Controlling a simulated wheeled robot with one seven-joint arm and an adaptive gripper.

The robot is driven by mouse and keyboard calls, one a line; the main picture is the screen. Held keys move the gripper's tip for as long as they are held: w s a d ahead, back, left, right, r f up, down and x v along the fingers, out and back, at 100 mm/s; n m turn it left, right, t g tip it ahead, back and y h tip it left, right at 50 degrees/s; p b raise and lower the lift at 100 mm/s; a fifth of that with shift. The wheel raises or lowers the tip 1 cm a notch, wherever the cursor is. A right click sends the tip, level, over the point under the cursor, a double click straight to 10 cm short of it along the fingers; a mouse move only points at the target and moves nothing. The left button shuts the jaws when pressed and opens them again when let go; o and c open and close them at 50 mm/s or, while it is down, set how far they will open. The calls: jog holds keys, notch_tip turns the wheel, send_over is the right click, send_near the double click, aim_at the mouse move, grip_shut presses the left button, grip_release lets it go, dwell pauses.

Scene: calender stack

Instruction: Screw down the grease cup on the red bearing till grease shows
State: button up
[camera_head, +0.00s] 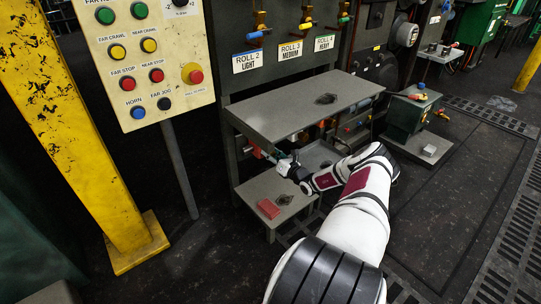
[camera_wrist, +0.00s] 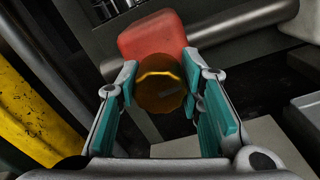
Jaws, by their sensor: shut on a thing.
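The red bearing (camera_wrist: 152,36) is a rounded red block at the top of the wrist view, against grey metal. In front of it is the grease cup (camera_wrist: 160,95), a round amber-brown cap with a bright yellow curved band across its upper part. My gripper (camera_wrist: 161,76) has its teal-padded fingers on both sides of the cup and is shut on it. In the head view my gripper (camera_head: 284,164) reaches under the grey shelf, beside the machine frame. There the cup is too small and covered to make out.
The grey shelf (camera_head: 290,112) overhangs my wrist. Below is a lower step (camera_head: 287,208) with a red block (camera_head: 268,208) on it. A button panel (camera_head: 145,60) and yellow post (camera_head: 75,110) stand at left.

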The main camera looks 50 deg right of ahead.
jog(key=m+b, duration=0.1)
jog(key=m, duration=0.5)
jog(key=shift+f+m+b, duration=0.1)
jog(key=shift+m+b, duration=0.2)
jog(key=shift+b, duration=0.1)
dwell(0.4)
jog(key=o, duration=1.2)
jog(key=shift+c, duration=0.2)
jog(key=v, duration=1.2)
jog(key=shift+s+f, duration=0.1)
